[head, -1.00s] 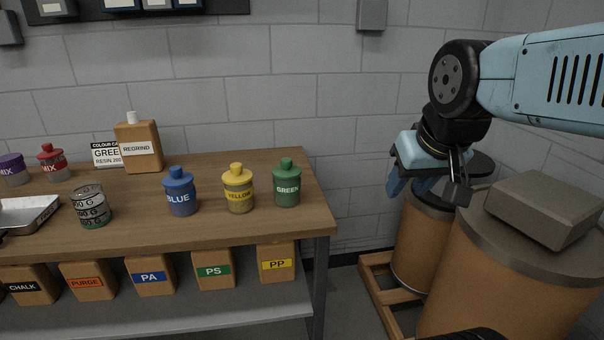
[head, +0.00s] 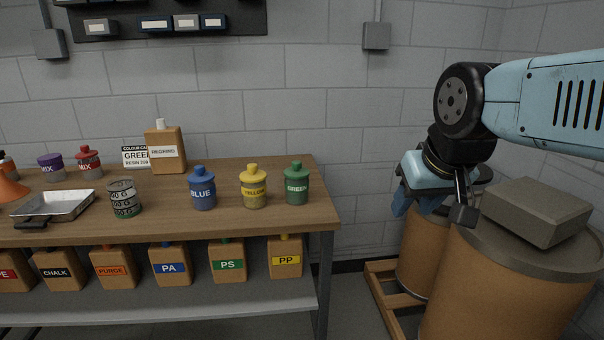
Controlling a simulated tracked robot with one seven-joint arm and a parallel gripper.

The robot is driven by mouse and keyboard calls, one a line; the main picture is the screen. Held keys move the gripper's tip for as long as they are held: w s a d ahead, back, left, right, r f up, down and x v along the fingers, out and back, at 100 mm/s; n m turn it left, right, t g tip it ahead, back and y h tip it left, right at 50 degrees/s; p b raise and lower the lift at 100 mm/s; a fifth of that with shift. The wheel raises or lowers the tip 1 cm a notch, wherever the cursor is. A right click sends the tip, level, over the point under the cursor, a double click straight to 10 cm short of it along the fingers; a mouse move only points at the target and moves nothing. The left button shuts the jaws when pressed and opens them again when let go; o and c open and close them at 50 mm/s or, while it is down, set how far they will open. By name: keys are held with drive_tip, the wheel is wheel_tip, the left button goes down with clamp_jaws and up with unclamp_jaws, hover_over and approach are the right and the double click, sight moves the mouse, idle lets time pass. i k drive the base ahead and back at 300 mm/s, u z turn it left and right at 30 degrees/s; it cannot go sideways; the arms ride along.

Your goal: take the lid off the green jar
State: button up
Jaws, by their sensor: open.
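The green jar (head: 297,187) stands upright on the wooden bench near its right end, its label facing me. Its green lid (head: 293,167) with a small knob sits on top. The yellow jar (head: 254,190) stands just left of it, and the blue jar (head: 202,190) is further left; both have lids on. My gripper (head: 433,207) hangs in the air to the right of the bench, in front of the drums, well apart from the green jar. It is open, with nothing seen between its fingers.
Several labelled boxes stand on the shelf below. Large drums (head: 510,275), one with a grey box (head: 537,211) on top, fill the right.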

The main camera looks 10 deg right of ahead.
sight(296, 171)
drive_tip(key=u, duration=0.1)
drive_tip(key=i, duration=0.95)
drive_tip(key=z, duration=0.1)
